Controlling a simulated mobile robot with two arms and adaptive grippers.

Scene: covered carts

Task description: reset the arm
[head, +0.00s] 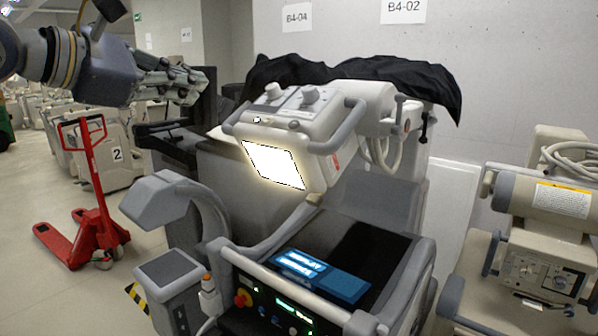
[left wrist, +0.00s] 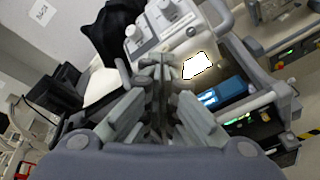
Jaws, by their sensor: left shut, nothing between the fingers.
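My left arm comes in from the upper left of the head view. My left gripper (head: 196,82) is held in the air to the left of the large medical cart, with its fingers together and nothing between them. In the left wrist view the gripper (left wrist: 158,75) fills the lower middle, its fingers closed. My right gripper is in neither view.
A cart (head: 300,118) with a bright lit panel (head: 273,165) and a black cover (head: 350,72) stands ahead. A blue box (head: 320,276) lies on its lower deck. A red pallet jack (head: 90,200) stands at left, another machine (head: 540,235) at right. Floor shows at left.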

